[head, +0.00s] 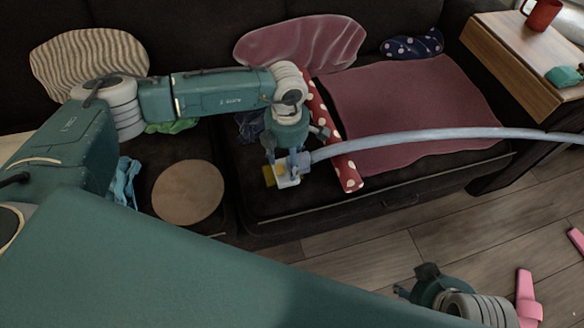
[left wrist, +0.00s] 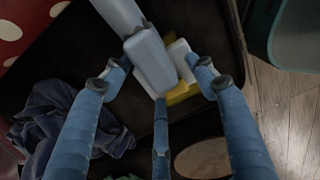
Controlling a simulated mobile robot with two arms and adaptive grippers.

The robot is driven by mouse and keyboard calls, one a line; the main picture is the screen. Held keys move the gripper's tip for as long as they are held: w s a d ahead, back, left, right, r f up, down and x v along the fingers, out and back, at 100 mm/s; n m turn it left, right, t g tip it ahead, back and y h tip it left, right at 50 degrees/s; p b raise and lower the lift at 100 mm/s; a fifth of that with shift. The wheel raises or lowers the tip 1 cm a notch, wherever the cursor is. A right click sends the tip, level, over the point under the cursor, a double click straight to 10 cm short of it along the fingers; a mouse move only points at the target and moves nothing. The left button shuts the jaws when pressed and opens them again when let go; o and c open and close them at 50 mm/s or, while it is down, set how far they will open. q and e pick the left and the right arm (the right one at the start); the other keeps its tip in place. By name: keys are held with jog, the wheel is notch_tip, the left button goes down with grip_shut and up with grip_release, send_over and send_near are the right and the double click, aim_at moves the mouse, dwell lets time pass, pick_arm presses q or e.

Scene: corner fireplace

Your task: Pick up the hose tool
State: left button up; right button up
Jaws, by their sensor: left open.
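The hose tool is the grey nozzle piece (left wrist: 150,60) at the end of a long pale grey hose (head: 430,137). The hose arches in from the right over the sofa. My left gripper (head: 287,165) points down over the sofa seat at the hose's end. In the left wrist view, its open fingers (left wrist: 160,90) spread around the nozzle; contact cannot be told. A white block and a yellow piece (left wrist: 183,92) show under or beside the nozzle; whether they belong to it is unclear. My right gripper (head: 425,282) is low in the head view, away from the tool, its jaws unclear.
A red dotted roll (head: 346,170) and a mauve blanket (head: 415,105) lie right of my left gripper. A round brown disc (head: 188,192) and dark blue cloth (left wrist: 60,120) lie nearby. A wooden side table (head: 510,60) stands right. Pink items (head: 528,295) lie on the floor.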

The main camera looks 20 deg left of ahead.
aim_at(288, 157)
pick_arm(q)
jog(key=shift+r, duration=0.1)
grip_shut()
notch_tip(288, 157, up, 7)
jog(key=shift+w+r+p, duration=0.1)
jog(key=shift+p, duration=0.65)
notch_tip(288, 157, up, 13)
jog(key=p, duration=0.1)
jog(key=shift+p, duration=0.3)
pick_arm(e)
jog(key=x, duration=0.6)
jog(key=shift+s+a, duration=0.1)
jog(key=shift+s, duration=0.15)
pick_arm(q)
jog(key=c, duration=0.7)
grip_release()
jog(key=c, duration=0.4)
pick_arm(e)
jog(key=shift+r, duration=0.1)
